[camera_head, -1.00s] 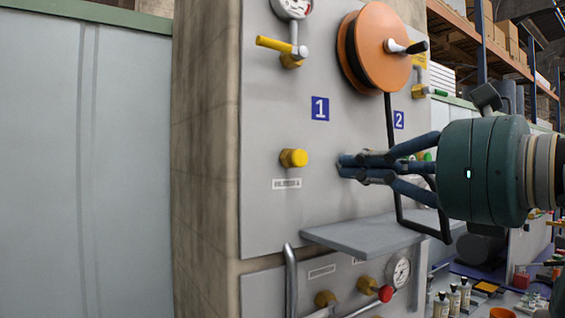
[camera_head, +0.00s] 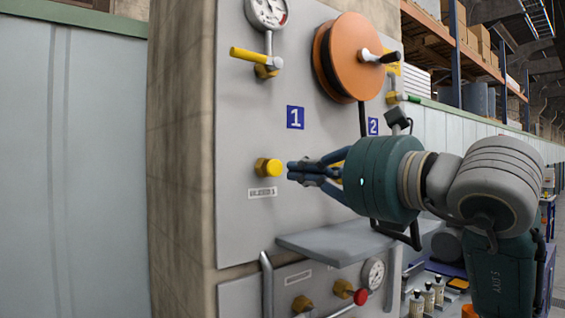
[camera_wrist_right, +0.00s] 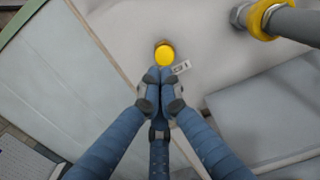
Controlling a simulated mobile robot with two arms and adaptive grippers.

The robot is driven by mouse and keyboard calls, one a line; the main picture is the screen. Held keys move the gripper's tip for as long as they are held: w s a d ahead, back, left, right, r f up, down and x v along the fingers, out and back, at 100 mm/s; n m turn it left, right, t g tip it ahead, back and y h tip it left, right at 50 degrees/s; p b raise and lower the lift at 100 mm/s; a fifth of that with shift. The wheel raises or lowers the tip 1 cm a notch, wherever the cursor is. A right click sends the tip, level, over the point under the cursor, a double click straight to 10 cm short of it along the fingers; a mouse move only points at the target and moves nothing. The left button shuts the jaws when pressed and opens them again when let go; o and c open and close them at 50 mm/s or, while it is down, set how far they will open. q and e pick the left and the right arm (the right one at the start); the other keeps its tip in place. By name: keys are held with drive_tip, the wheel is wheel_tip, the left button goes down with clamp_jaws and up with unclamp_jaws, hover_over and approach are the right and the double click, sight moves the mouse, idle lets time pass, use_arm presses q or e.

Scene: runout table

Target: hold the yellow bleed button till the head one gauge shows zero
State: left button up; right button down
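The yellow bleed button (camera_head: 268,168) sticks out of the grey panel (camera_head: 240,210), below the blue "1" sign (camera_head: 295,117) and above a small label. My right gripper (camera_head: 292,171) is just right of the button, fingers pointing at it and drawn together, with nothing seen between them. In the right wrist view the button (camera_wrist_right: 164,54) is just beyond the closed fingertips (camera_wrist_right: 160,72); I cannot tell whether they touch. The round gauge (camera_head: 268,12) above the "1" is partly cut by the top edge; its reading is too small to tell. My left gripper is not in view.
A yellow lever valve (camera_head: 255,58) and an orange reel (camera_head: 345,58) are above. A grey shelf (camera_head: 340,240) juts out below the gripper. Lower down are another gauge (camera_head: 373,272) and a red knob (camera_head: 360,297). The panel left of the button is clear.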

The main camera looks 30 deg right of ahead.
sight(272, 167)
drive_tip(key=w, duration=0.2)
drive_tip(key=w+p, duration=0.1)
drive_tip(key=w, duration=0.1)
drive_tip(key=shift+w+a+r, duration=0.1)
drive_tip(key=shift+w+a, duration=0.1)
drive_tip(key=shift+w, duration=0.05)
drive_tip(key=shift+w+p, duration=0.35)
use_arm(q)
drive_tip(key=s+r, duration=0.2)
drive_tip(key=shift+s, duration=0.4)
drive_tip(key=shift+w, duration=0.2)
use_arm(e)
drive_tip(key=shift+w, duration=0.8)
drive_tip(key=shift+s+r, duration=0.15)
drive_tip(key=shift+s, duration=0.05)
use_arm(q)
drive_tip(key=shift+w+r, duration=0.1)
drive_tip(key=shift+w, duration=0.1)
use_arm(e)
drive_tip(key=shift+w, duration=0.15)
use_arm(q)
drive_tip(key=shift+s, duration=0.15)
